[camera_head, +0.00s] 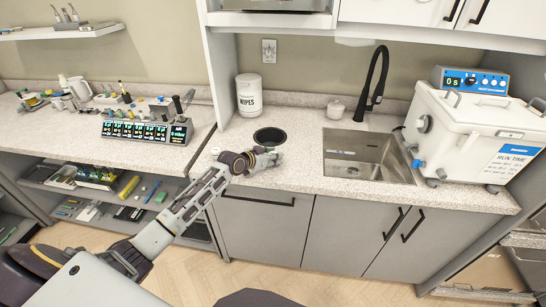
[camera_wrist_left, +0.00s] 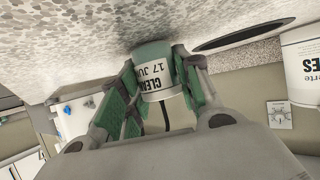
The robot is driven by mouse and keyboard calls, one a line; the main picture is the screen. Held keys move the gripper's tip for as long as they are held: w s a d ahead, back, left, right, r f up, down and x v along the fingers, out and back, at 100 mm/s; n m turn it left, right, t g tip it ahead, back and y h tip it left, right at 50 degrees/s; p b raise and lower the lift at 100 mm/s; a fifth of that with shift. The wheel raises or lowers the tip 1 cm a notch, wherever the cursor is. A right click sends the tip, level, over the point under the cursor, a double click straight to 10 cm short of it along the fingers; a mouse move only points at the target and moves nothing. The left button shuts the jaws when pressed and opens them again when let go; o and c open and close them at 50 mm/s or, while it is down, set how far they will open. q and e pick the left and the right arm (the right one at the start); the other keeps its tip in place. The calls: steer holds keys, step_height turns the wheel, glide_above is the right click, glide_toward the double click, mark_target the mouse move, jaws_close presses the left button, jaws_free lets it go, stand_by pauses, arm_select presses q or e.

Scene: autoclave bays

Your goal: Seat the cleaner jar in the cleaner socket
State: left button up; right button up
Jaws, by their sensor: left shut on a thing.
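The cleaner jar (camera_wrist_left: 155,75) is a small jar with a white label reading "CLEA…" and "17 JU…" and a green-grey end, seen in the left wrist view. My left gripper (camera_head: 272,158) is shut on it, with green-padded fingers on both sides. The wrist view shows the same gripper (camera_wrist_left: 158,88) with the counter surface close to the jar. A round dark opening (camera_head: 270,136) in the counter lies just behind the gripper in the head view. It shows beside the jar in the wrist view (camera_wrist_left: 245,34). In the head view the jar is mostly hidden by the gripper. My right gripper is out of view.
A white wipes tub (camera_head: 249,95) stands behind the opening. A sink (camera_head: 367,157) with a black faucet (camera_head: 374,85) is to the right, then a white autoclave-like box (camera_head: 470,130). A display panel (camera_head: 146,131) and small tools sit on the left bench.

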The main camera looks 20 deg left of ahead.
arm_select(q)
steer(key=o, duration=1.1)
steer(key=shift+f, duration=0.1)
steer(key=shift+v, duration=5.4)
steer(key=shift+s+a+r, duration=0.2)
steer(key=shift+s+r, duration=0.15)
steer(key=shift+s, duration=0.2)
steer(key=shift+o, duration=0.4)
